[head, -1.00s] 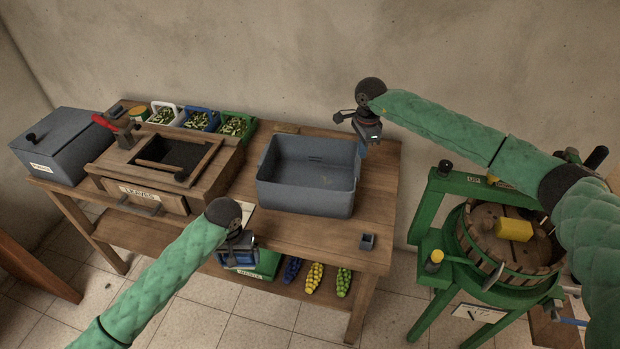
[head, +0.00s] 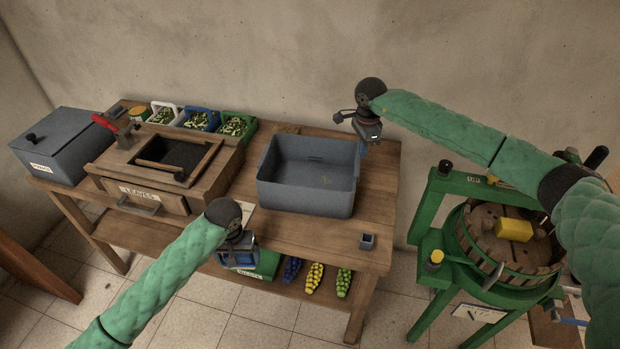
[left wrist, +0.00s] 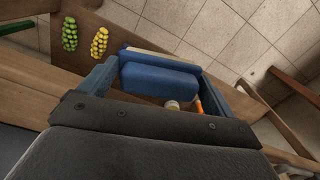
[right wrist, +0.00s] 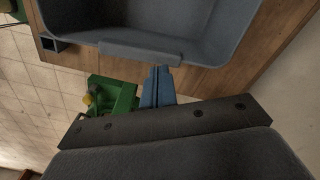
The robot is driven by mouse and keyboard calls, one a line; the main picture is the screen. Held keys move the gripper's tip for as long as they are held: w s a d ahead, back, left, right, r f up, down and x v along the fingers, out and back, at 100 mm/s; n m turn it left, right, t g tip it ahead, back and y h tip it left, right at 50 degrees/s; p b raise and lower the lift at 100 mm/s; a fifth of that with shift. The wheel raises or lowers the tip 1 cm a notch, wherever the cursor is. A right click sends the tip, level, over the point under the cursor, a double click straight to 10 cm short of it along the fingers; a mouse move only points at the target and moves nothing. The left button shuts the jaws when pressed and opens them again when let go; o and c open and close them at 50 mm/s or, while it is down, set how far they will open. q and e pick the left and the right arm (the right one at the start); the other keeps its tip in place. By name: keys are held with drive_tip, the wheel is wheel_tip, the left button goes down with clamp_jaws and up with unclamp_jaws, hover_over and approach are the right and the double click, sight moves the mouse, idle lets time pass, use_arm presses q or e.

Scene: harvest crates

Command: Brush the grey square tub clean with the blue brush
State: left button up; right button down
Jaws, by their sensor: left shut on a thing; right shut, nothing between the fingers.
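The grey square tub (head: 308,196) stands on the wooden table, open at the top, with a small yellowish speck on its inside floor. My left gripper (head: 238,262) is at the table's front edge, left of and in front of the tub. In the left wrist view it is shut on the blue brush (left wrist: 160,80), whose blue block lies between the fingers. My right gripper (head: 368,146) is shut and empty, above the table's back right, beside the tub's far right corner. The right wrist view shows its closed fingers (right wrist: 157,88) near the tub's rim (right wrist: 140,52).
A wooden box labelled LEAVES (head: 150,200) and a grey lidded bin (head: 62,148) stand left of the tub. Small crates (head: 238,126) sit behind. A green press (head: 430,225) stands right of the table.

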drive_tip(key=shift+f+b, duration=0.55)
idle(0.8)
drive_tip(key=shift+r, duration=0.2)
drive_tip(key=shift+r, duration=2.8)
